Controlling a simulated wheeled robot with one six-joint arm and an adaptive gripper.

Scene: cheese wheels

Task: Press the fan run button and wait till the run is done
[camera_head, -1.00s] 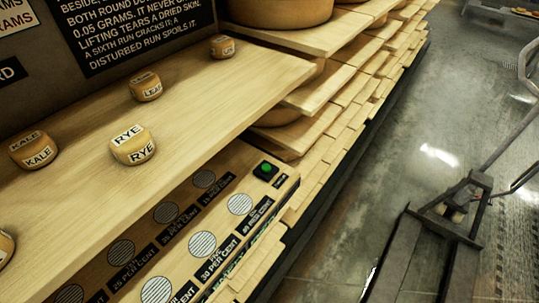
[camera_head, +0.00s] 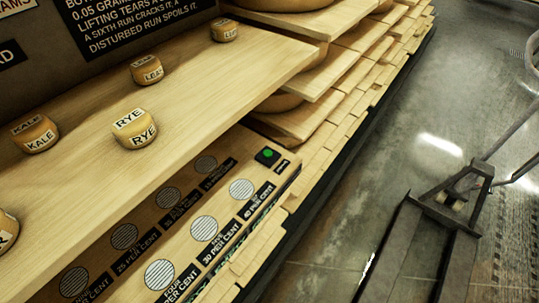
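A green round button on a black square plate (camera_head: 267,155) sits at the far right end of the lower wooden shelf board (camera_head: 222,172). A small dark label (camera_head: 283,166) lies beside it; its text is too small to read. The button looks green, and I cannot tell if it is pressed. Round striped vents (camera_head: 241,189) run along the board in two rows, with black labels such as "40 PER CENT" and "30 PER CENT". My gripper is not in view, and nothing touches the button.
The upper shelf (camera_head: 200,90) overhangs part of the lower board. It holds small cheeses marked RYE (camera_head: 134,128), KALE (camera_head: 35,133) and others. A dark sign (camera_head: 120,25) stands behind. Stacked boards (camera_head: 340,100) continue to the right. A dark metal frame (camera_head: 430,230) stands on the floor.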

